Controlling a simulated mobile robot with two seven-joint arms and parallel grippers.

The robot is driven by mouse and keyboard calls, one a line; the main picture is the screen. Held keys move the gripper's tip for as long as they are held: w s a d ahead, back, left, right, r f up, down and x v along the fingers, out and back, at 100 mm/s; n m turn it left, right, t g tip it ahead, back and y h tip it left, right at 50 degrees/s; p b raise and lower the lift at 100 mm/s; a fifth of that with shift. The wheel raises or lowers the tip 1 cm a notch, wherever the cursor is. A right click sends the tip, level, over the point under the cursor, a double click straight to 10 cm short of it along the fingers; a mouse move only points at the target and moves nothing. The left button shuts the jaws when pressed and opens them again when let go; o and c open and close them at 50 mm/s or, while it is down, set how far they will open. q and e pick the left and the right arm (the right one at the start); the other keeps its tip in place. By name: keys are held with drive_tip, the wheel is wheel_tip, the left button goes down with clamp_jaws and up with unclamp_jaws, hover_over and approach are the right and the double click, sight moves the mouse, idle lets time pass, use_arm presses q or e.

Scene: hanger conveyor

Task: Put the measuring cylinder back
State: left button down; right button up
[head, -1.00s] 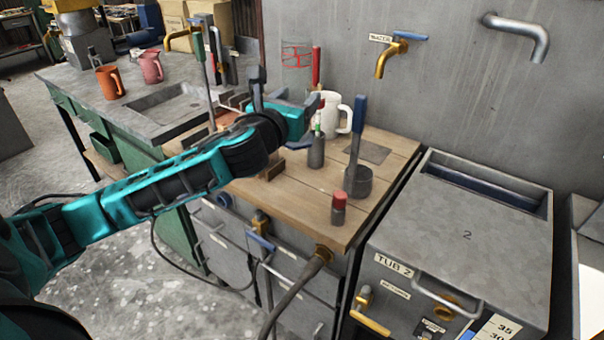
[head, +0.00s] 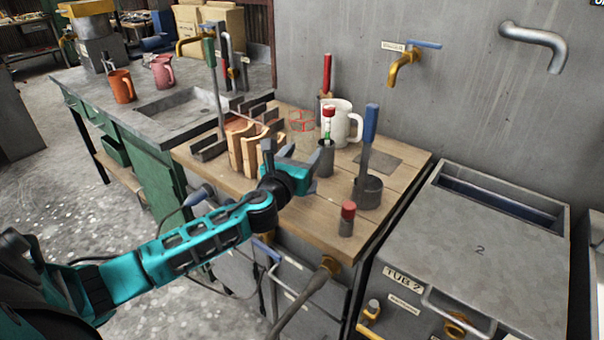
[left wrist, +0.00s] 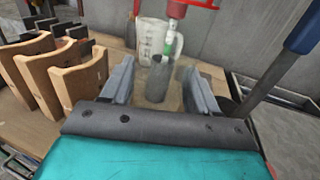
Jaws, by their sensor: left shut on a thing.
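The measuring cylinder (head: 301,122) appears as a faint clear shape with thin red lines, just above my left gripper (head: 292,158). My left gripper is shut on it; its glass is hard to make out. In the left wrist view the fingers (left wrist: 150,88) stand apart on either side of it, with a red edge at the top. My right gripper is out of view.
Curved wooden blocks (head: 240,150) stand left of the gripper. A dark square plate (head: 378,161) lies bare. Tub 2 (head: 480,240) is at right.

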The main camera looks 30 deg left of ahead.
use_arm(q)
drive_tip(key=shift+f+b, duration=0.85)
drive_tip(key=shift+f, duration=1.25)
drive_tip(key=shift+f, duration=0.15)
drive_tip(key=shift+c, duration=1.4)
unclamp_jaws()
